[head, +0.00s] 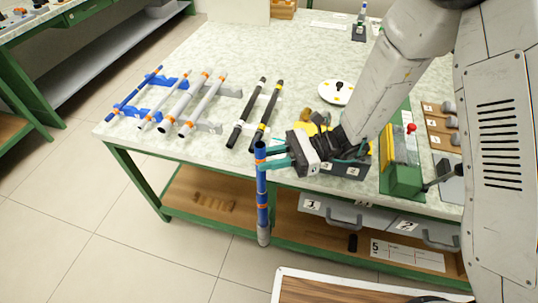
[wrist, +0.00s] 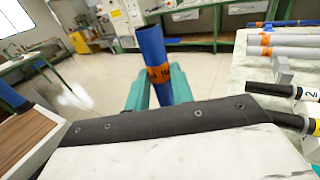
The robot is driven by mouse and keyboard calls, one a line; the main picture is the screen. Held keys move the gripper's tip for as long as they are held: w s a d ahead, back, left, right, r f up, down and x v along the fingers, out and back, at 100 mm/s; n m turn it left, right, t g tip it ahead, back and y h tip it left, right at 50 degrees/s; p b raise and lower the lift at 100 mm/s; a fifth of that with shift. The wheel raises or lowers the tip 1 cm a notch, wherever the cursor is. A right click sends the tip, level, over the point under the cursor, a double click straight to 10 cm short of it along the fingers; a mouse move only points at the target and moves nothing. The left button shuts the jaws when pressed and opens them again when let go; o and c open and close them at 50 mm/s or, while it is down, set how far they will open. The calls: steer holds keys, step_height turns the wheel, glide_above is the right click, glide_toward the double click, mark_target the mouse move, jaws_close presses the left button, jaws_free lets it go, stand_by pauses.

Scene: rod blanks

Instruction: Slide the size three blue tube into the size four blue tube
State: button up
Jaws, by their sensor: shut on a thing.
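My gripper (head: 277,157) is shut on a blue tube (head: 262,182) with orange bands. The tube hangs upright in front of the table's front edge, and its lower end (head: 264,236) is grey. I cannot tell whether that grey part is a separate tube. In the wrist view the held blue tube (wrist: 152,45) stands between the fingers (wrist: 157,88), with an open top and an orange label whose marks I cannot read surely. Another, thinner blue tube (head: 133,94) lies on the rack at the table's left. Its size is not readable.
Several grey tubes with orange bands (head: 203,104) lie on the rack beside the blue one. Two black rods (head: 246,113) lie right of them. A white disc (head: 336,91) and a green-based fixture (head: 402,178) are farther right. Floor is free left of the held tube.

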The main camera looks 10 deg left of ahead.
steer(key=shift+f, duration=0.85)
steer(key=o, duration=0.9)
steer(key=shift+c, duration=0.2)
steer(key=shift+d, duration=0.1)
steer(key=v, duration=0.7)
steer(key=shift+d, duration=0.15)
steer(key=s+d+r+n+t+h, duration=0.4)
steer(key=s+d+r+n+h, duration=0.2)
steer(key=d, duration=0.8)
steer(key=s+d+r+n+t+h, duration=0.5)
steer(key=s+d+r+h, duration=0.5)
steer(key=d+r, duration=0.4)
steer(key=shift+s+r+n, duration=0.25)
steer(key=shift+r+n, duration=0.3)
steer(key=shift+n, duration=0.35)
